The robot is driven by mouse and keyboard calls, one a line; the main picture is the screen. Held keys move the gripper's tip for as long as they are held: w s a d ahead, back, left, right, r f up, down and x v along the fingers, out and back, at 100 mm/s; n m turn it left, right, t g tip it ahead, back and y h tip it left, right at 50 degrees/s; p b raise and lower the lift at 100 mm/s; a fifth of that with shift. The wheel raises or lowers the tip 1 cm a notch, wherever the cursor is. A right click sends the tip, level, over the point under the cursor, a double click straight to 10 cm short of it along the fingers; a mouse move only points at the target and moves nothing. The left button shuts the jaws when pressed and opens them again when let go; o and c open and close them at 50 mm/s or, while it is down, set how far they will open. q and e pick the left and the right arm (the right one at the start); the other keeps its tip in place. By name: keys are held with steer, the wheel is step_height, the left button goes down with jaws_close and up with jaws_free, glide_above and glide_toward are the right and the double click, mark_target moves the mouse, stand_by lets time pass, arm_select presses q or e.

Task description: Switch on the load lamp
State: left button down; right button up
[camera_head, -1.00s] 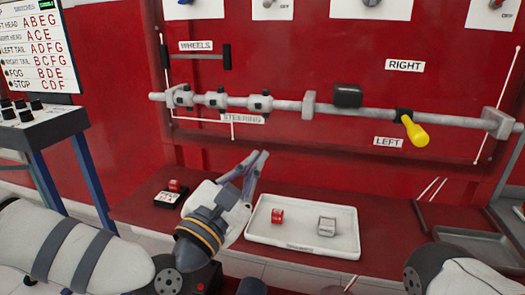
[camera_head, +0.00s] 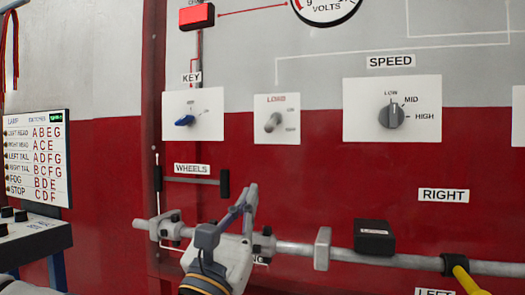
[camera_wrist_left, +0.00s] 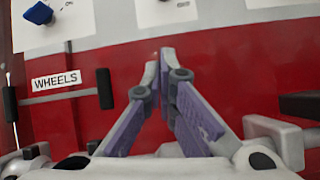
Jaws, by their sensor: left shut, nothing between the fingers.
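The small white LOAD plate (camera_head: 277,119) is on the wall panel, with a stubby grey toggle (camera_head: 272,122) on it. I cannot tell surely which way the toggle points. My left gripper (camera_head: 250,188) is shut and empty, fingers pointing up, below the LOAD plate in the picture and apart from it. In the left wrist view, the closed fingertips (camera_wrist_left: 160,60) are in front of the red wall, and only the lower edge of the LOAD plate (camera_wrist_left: 168,10) shows at the top. My right gripper is not in view.
The KEY plate with a blue knob (camera_head: 185,121) is left of LOAD, and the SPEED dial (camera_head: 391,116) right. A red lamp box (camera_head: 197,16) is above. A grey rod (camera_head: 400,261) with clamps and a yellow handle (camera_head: 470,281) runs across below. A black-ended bar (camera_head: 224,184) is near my gripper.

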mark_target(269, 153)
arm_select(q)
steer(key=p+x, duration=0.1)
steer(key=x, duration=0.7)
steer(key=shift+s+r, duration=0.15)
steer(key=shift+r, duration=0.05)
steer(key=r, duration=0.1)
steer(key=s+r+p, duration=0.1)
steer(key=r, duration=0.1)
steer(key=shift+s+r+p, duration=0.25)
steer(key=shift+r+p, duration=0.05)
steer(key=shift+p, duration=0.15)
steer(key=shift+f, duration=0.1)
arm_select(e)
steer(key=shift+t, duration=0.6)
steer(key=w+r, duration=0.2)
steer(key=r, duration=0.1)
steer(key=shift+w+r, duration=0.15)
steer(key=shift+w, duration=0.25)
arm_select(q)
steer(key=shift+w+f, duration=0.1)
steer(key=shift+w, duration=0.1)
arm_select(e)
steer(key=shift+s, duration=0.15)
